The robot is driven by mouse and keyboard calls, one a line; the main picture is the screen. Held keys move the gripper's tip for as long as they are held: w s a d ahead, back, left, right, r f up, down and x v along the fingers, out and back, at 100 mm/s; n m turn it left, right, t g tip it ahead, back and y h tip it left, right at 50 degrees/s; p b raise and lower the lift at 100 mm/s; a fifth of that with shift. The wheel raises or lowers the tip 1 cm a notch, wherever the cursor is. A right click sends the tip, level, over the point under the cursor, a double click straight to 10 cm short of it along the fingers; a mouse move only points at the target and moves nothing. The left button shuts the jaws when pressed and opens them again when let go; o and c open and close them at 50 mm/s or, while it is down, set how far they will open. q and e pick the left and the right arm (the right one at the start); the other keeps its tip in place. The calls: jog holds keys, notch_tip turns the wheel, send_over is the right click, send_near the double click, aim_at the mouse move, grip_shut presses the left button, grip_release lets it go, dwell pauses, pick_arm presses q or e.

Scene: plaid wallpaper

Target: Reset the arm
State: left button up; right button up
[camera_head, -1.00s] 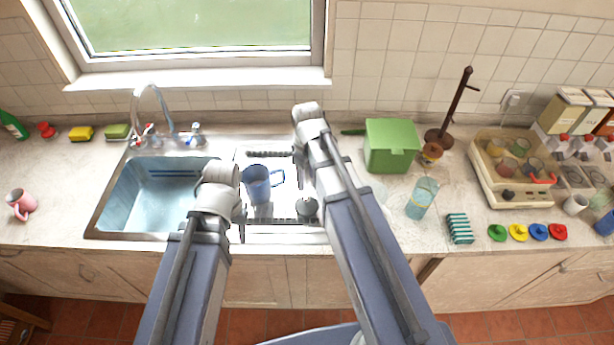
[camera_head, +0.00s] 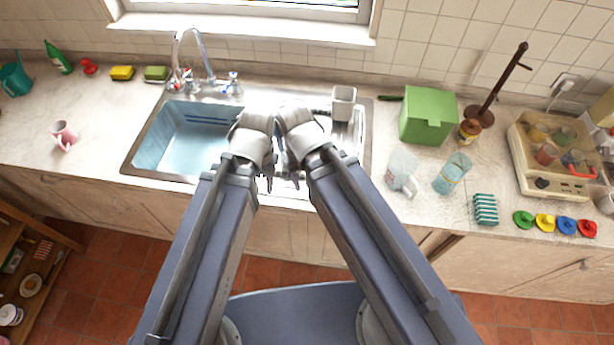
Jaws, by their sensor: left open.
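My two arms come up from the bottom and meet close together in front of the sink. My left gripper (camera_head: 262,182) points down near the divide between basin and drainer, mostly hidden by its own wrist; it is open, with nothing seen in it. My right gripper (camera_head: 296,180) is right beside it over the drainer, also mostly hidden by its wrist, so its jaws cannot be made out. No object shows in either gripper.
The sink basin (camera_head: 178,150) lies left of the grippers. Right are a clear jug (camera_head: 401,172), a glass (camera_head: 453,173) and a green box (camera_head: 428,115).

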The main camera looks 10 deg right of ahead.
notch_tip(320, 180, down, 10)
jog(key=b, duration=1)
dwell(0.3)
